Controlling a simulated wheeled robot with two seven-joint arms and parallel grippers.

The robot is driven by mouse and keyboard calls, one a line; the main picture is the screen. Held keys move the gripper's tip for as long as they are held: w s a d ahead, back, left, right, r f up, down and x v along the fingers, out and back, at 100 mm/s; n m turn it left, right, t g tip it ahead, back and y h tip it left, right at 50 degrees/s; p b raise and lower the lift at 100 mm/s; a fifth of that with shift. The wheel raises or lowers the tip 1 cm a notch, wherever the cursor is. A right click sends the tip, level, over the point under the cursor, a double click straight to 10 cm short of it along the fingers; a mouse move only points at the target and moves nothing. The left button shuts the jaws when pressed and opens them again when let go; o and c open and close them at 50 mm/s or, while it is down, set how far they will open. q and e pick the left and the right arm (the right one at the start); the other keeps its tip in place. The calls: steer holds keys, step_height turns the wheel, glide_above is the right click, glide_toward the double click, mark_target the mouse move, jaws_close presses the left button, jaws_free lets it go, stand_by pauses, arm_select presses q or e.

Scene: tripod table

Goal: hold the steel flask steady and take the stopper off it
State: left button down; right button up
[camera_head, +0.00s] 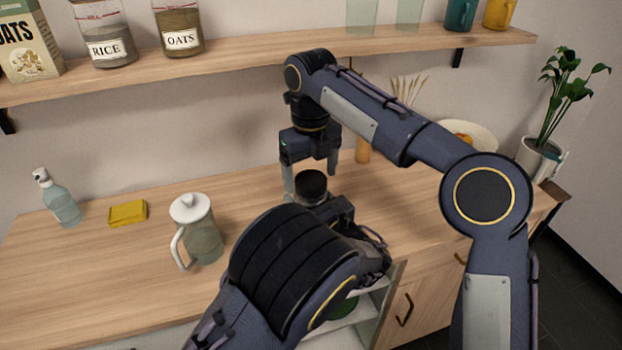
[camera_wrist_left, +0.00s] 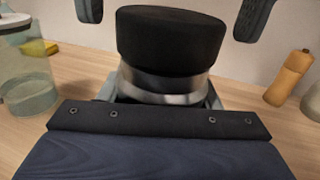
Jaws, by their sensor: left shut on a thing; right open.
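The steel flask (camera_wrist_left: 165,86) shows in the left wrist view as a shiny steel band, with its lower body hidden by my left gripper. Its black stopper (camera_wrist_left: 170,37) sits on top, and the stopper also shows in the head view (camera_head: 312,184). My left gripper (camera_wrist_left: 160,98) is shut on the flask; in the head view my left arm hides most of it. My right gripper (camera_head: 310,175) is open, pointing down, with its fingers on either side above the stopper. Its two fingertips show apart at the top of the left wrist view.
A glass pitcher (camera_head: 203,240) with a white lid stands left of the flask. A wooden mill (camera_head: 363,150) and a pale bowl (camera_head: 482,134) stand behind. A shelf (camera_head: 240,42) with jars runs above.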

mark_target(311, 179)
step_height(311, 179, up, 2)
steer(key=shift+r, duration=0.1)
steer(key=shift+c, duration=0.4)
steer(key=m, duration=0.7)
steer(key=shift+m, duration=0.3)
steer(key=m, duration=0.5)
steer(key=shift+r, duration=0.15)
steer(key=m, duration=0.5)
steer(key=shift+r+m, duration=0.15)
steer(key=shift+m, duration=0.15)
steer(key=m, duration=0.5)
steer(key=shift+r, duration=0.2)
steer(key=m, duration=0.3)
steer(key=shift+r, duration=0.15)
steer(key=m, duration=0.5)
steer(key=shift+r, duration=0.25)
steer(key=m, duration=0.2)
steer(key=shift+r+m, duration=0.2)
steer(key=shift+m, duration=0.2)
steer(key=m, duration=0.4)
steer(key=shift+r, duration=0.3)
steer(key=m, duration=0.5)
steer(key=shift+r, duration=0.25)
steer(key=shift+f, duration=3.9)
